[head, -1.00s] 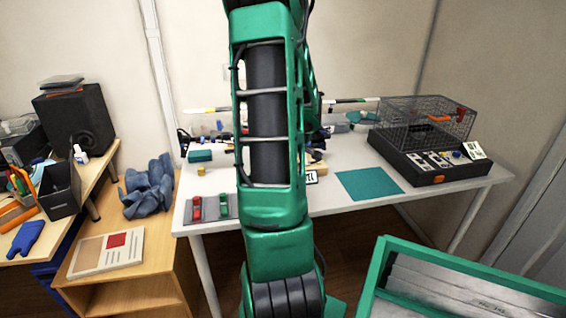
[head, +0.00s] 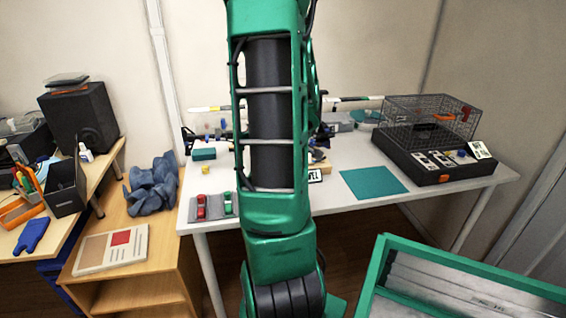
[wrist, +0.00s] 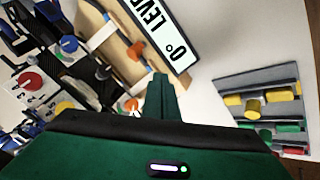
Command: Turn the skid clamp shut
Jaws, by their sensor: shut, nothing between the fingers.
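My gripper (wrist: 160,98) shows in the wrist view with its green fingers closed together and nothing between them. Its tips are beside an orange knob (wrist: 131,104) and below a second orange piece (wrist: 137,50) on a wooden strip (wrist: 112,38). I cannot tell for sure which part is the skid clamp. A red round knob (wrist: 31,80) and a blue knob (wrist: 69,44) sit on the dark mechanism at left. In the head view my own arm hides the gripper and most of this mechanism.
A grey tray (wrist: 231,90) holds yellow, green and red pieces. On the white table (head: 330,192), a teal mat (head: 373,183) lies flat and a black caged unit (head: 435,165) stands at right.

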